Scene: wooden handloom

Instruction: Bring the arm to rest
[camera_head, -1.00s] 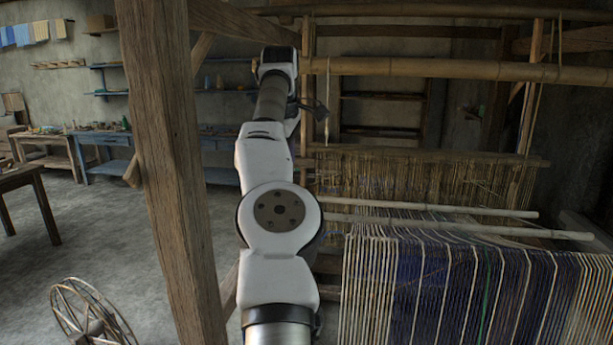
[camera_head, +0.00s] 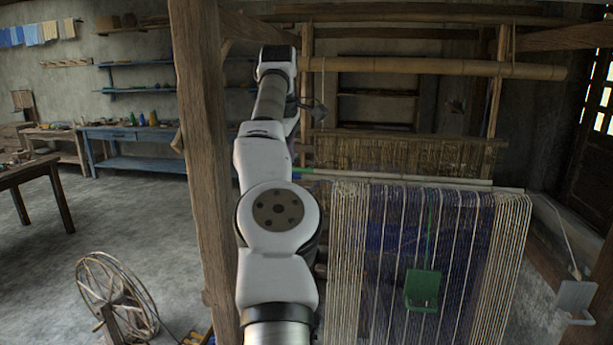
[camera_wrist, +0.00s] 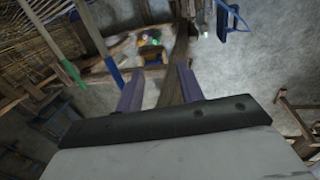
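My white and grey arm stands raised in the middle of the head view, between a wooden post and the loom's warp (camera_head: 400,250). My gripper (camera_head: 318,112) shows small and dark at the arm's far end, in front of the loom frame. In the wrist view my gripper (camera_wrist: 160,92) has two purple-grey fingers standing apart, with nothing held between them. The floor and loom timbers show beyond the fingers.
The thick wooden post (camera_head: 205,180) stands close at my arm's left. A spinning wheel (camera_head: 118,295) stands on the floor at lower left. A green plate (camera_head: 422,290) hangs before the warp. A blue table (camera_head: 140,163) stands against the far wall. Open floor lies at left.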

